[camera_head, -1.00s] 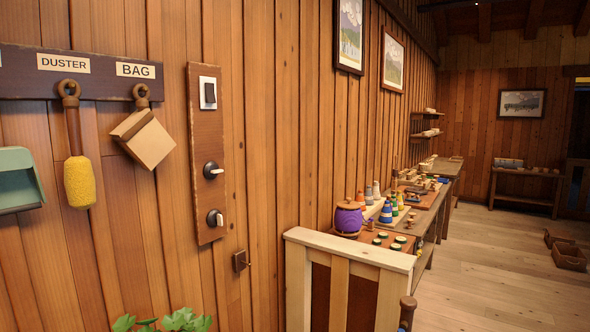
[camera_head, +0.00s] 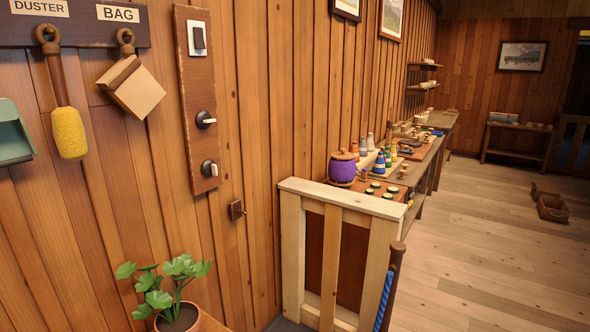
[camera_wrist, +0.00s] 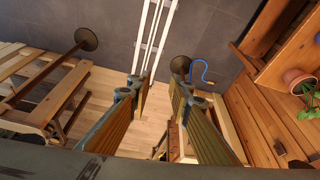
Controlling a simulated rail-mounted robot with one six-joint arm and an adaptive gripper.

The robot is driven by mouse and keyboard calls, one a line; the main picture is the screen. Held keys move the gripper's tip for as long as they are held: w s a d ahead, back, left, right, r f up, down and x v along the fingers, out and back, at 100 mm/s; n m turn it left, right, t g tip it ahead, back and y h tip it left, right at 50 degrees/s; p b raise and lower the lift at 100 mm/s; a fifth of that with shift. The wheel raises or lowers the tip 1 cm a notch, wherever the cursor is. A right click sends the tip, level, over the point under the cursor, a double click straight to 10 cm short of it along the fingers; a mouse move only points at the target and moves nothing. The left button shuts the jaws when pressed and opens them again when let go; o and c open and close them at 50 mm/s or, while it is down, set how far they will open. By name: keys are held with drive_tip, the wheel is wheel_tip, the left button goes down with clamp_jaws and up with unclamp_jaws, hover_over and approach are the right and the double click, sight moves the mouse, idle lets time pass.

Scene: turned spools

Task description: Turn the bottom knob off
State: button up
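A tall brown panel (camera_head: 193,75) hangs on the plank wall in the head view. It carries a dark rocker switch (camera_head: 198,38) on a white plate, a top knob (camera_head: 205,120) and a bottom knob (camera_head: 210,169). Both knobs have a dark round base and a pale lever. The top lever points right; the bottom lever looks short and its direction is hard to tell. My gripper (camera_wrist: 158,92) shows in the wrist view with its fingers apart and nothing between them. It is not in the head view, and its distance from the bottom knob cannot be told.
A small latch (camera_head: 236,209) sits below the panel. A potted plant (camera_head: 178,318) stands below it, near the wall. A wooden barrier (camera_head: 335,205) stands to the right, before benches of spools. A duster (camera_head: 69,132) and a bag (camera_head: 131,87) hang left. Open floor (camera_head: 480,245) lies right.

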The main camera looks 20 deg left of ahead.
drive_tip(key=shift+w, duration=0.1)
